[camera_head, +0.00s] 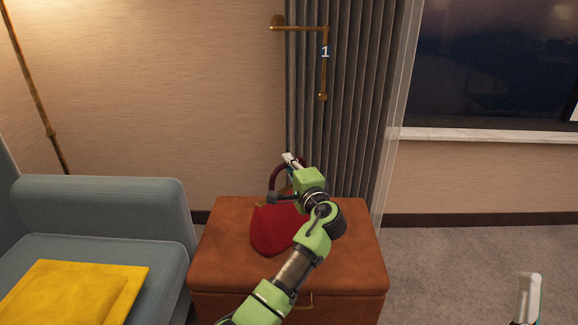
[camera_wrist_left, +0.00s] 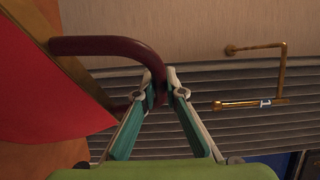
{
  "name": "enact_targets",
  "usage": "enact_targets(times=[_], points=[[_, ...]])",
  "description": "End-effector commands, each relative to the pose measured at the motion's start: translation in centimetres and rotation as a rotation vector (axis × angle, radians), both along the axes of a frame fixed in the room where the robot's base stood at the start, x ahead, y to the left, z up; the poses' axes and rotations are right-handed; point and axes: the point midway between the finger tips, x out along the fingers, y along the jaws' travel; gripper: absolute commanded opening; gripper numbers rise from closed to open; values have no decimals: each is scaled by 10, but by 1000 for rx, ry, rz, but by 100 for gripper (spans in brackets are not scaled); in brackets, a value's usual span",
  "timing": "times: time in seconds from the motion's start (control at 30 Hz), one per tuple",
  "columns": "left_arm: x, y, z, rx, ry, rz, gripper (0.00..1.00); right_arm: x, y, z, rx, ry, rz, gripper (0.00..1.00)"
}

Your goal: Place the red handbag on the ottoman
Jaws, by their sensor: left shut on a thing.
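The red handbag (camera_head: 272,230) is at the top of the brown ottoman (camera_head: 350,262) in the head view, partly hidden behind my left arm. In the left wrist view the red handbag (camera_wrist_left: 50,90) shows at the left, with its dark red handle (camera_wrist_left: 105,46) reaching to my left gripper (camera_wrist_left: 170,78). The left gripper (camera_head: 289,160) is shut on the handle. The bag looks upright over the ottoman's top; I cannot tell whether its base touches it. A pale tip of my right gripper (camera_head: 530,290) shows at the lower right; its jaw state is unclear.
A grey-blue sofa (camera_head: 110,205) with a yellow cushion (camera_head: 75,292) stands left of the ottoman. Behind it are a grey curtain (camera_head: 345,110) and a brass wall fixture (camera_head: 300,28). Carpet (camera_head: 460,255) is clear at the right, below a window (camera_head: 490,65).

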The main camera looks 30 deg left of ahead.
Motion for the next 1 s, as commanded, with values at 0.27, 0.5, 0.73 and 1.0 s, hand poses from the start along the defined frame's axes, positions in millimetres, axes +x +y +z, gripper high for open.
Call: enact_targets(times=[0.27,0.5,0.73,1.0], points=[[0,0,1,3,-3,0,0,-1,0,1,2,-7,0,56],[0,0,-1,0,0,0,27,-3,-1,3,5,-21,1,56],[0,0,-1,0,0,0,27,-3,0,3,5,-19,1,56],[-12,-17,1,-2,0,-4,27,15,2,-17,-31,112,-6,56]])
